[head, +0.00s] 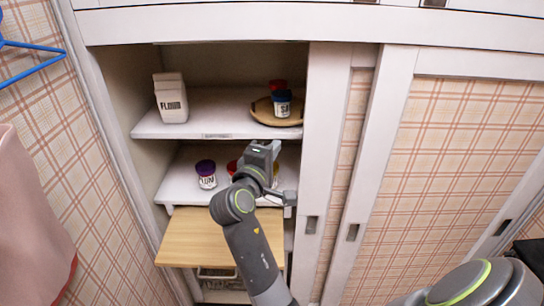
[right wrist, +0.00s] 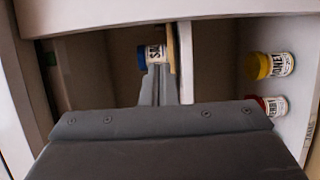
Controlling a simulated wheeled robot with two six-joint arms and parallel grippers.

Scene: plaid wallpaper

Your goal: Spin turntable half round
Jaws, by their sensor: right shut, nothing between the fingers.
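The turntable (head: 259,112) is a round wooden tray on the upper shelf, at its right end by the door frame. On it stand a blue-lidded jar with a white label starting "SA" (head: 282,108) and a red-lidded jar (head: 277,84) behind. My right gripper (head: 262,150) is just below the front edge of that shelf, apart from the turntable. In the right wrist view its fingers (right wrist: 162,88) are together and empty, pointing toward the labelled jar (right wrist: 154,54) and the turntable's edge (right wrist: 171,48). My left gripper is out of view.
A flour carton (head: 171,98) stands at the upper shelf's left. The lower shelf holds a purple-lidded jar (head: 206,174) and, in the wrist view, yellow-lidded (right wrist: 276,65) and red-lidded (right wrist: 272,106) jars. A wooden board (head: 205,238) juts out below. A sliding door frame (head: 325,130) bounds the right.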

